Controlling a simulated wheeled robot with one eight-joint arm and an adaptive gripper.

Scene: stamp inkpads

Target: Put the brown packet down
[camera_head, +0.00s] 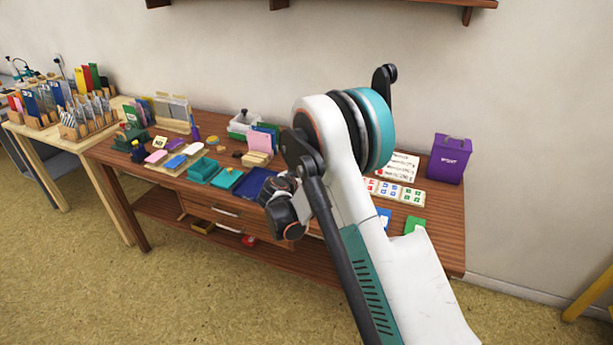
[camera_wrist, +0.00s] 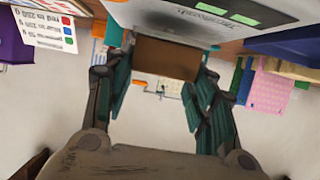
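The brown packet (camera_wrist: 166,63) shows in the wrist view between the two teal fingertips of my gripper (camera_wrist: 161,78). Its sides meet the fingers, so my gripper looks shut on it. A white device (camera_wrist: 170,18) with dark lettering and green labels lies just beyond the packet in the wrist view. I cannot tell whether the packet touches it. In the head view my arm covers the middle of the table, and neither the packet nor my fingers can be made out there.
The wooden table (camera_head: 140,172) carries teal trays (camera_head: 203,169), a blue tray (camera_head: 252,183) and pink cards (camera_head: 262,139) left of my arm. A purple bin (camera_head: 449,159), a printed sheet (camera_head: 404,165) and stamp cards (camera_head: 401,193) are on the right. A second table stands far left.

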